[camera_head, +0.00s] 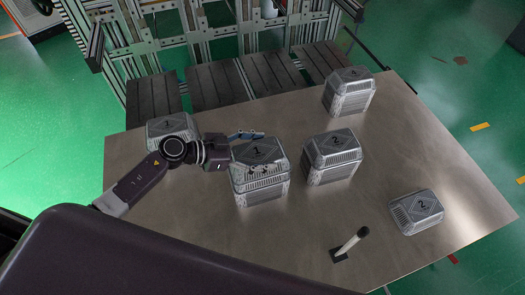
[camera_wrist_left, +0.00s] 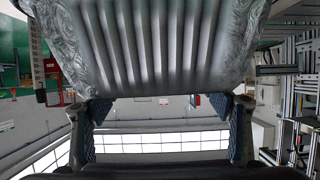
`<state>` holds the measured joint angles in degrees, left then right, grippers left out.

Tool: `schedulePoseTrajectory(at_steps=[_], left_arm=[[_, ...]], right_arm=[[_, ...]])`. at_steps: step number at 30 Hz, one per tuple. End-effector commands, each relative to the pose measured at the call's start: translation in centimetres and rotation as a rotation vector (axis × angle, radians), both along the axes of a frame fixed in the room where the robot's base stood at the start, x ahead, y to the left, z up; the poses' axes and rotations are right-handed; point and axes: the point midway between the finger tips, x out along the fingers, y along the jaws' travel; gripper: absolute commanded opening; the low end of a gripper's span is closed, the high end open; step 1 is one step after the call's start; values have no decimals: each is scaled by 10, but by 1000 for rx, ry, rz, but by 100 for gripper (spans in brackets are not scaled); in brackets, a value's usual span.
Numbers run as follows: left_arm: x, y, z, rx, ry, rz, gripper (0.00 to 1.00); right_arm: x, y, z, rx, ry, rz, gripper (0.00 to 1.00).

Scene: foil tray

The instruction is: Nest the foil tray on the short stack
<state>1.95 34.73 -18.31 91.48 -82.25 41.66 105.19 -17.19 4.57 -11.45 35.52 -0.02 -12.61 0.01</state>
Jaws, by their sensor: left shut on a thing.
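A silver foil tray marked 1 (camera_head: 258,151) is upside down at the top of a short stack (camera_head: 263,192) in the middle of the table. My left gripper (camera_head: 246,136) comes in from the left and is shut on this top tray near its far side. The tray's ribbed wall (camera_wrist_left: 155,45) fills the top of the left wrist view, with the left gripper's fingers (camera_wrist_left: 162,128) below it. I cannot tell whether the held tray touches the stack below. My right gripper is not in view.
Another tray (camera_head: 168,126) is partly behind my left arm. A lone tray marked 2 (camera_head: 417,211) lies at the right.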

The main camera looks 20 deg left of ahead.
Motion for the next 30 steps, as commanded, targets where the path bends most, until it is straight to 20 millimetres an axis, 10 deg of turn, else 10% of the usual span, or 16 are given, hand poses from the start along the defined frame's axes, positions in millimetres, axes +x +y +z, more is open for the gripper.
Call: schedulePoseTrajectory(at_steps=[27, 30], left_arm=[[0, 0, -54, 0, 0, 0, 63], [0, 0, -53, 0, 0, 0, 84]], right_arm=[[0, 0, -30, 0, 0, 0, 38], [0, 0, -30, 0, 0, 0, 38]])
